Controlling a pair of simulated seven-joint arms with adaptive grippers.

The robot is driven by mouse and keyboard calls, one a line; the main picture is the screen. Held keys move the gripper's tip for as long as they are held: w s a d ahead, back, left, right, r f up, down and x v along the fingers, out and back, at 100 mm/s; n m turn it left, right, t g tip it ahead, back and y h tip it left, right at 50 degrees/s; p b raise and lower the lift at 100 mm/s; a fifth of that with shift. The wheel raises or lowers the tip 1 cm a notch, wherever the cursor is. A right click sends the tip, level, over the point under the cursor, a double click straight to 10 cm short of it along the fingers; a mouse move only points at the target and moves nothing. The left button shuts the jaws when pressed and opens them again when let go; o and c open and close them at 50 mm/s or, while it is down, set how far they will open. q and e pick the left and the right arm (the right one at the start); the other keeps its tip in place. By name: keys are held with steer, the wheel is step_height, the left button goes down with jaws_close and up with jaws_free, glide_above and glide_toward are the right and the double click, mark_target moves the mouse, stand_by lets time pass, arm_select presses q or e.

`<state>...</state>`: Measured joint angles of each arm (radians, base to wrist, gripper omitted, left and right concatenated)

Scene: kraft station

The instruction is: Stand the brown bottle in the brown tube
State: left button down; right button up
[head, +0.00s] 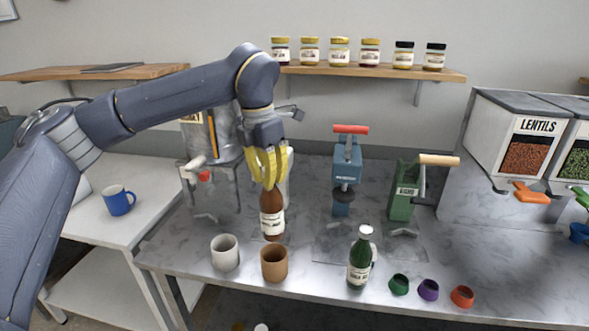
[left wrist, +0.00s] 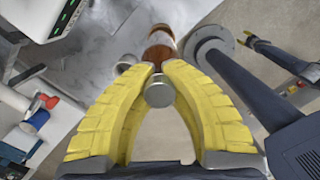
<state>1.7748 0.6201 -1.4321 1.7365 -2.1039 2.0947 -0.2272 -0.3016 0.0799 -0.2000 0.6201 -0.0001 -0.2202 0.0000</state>
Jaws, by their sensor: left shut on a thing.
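My left gripper (head: 268,178) has its yellow fingers shut on the neck of the brown bottle (head: 272,222). The bottle is upright with a pale label. The brown tube (head: 274,265) is an open-topped cup shape on the counter. In the head view the bottle's base shows just above the tube's rim; I cannot tell whether it is over the tube or behind it. In the left wrist view the gripper (left wrist: 160,78) closes around the bottle (left wrist: 160,47), whose round grey cap (left wrist: 158,92) shows between the fingers.
A white tube (head: 225,254) stands just left of the brown one. A green bottle (head: 360,260) stands to the right, with small green, purple and orange cups (head: 462,296) beyond it. Presses (head: 346,170) stand behind. Counter between brown tube and green bottle is clear.

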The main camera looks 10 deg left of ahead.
mark_target(270, 225)
arm_select(q)
steer(key=shift+s+a+f, duration=0.1)
steer(key=shift+s+a, duration=0.05)
steer(key=shift+s+d+f+m, duration=0.15)
steer(key=shift+d+f+m, duration=0.1)
steer(key=shift+d+m, duration=0.1)
steer(key=shift+f, duration=3.6)
steer(key=shift+s+a, duration=0.15)
steer(key=shift+a+f, duration=0.1)
steer(key=shift+f, duration=2.25)
steer(key=c, duration=0.8)
jaws_free()
steer(key=shift+s, duration=0.1)
steer(key=shift+o, duration=0.2)
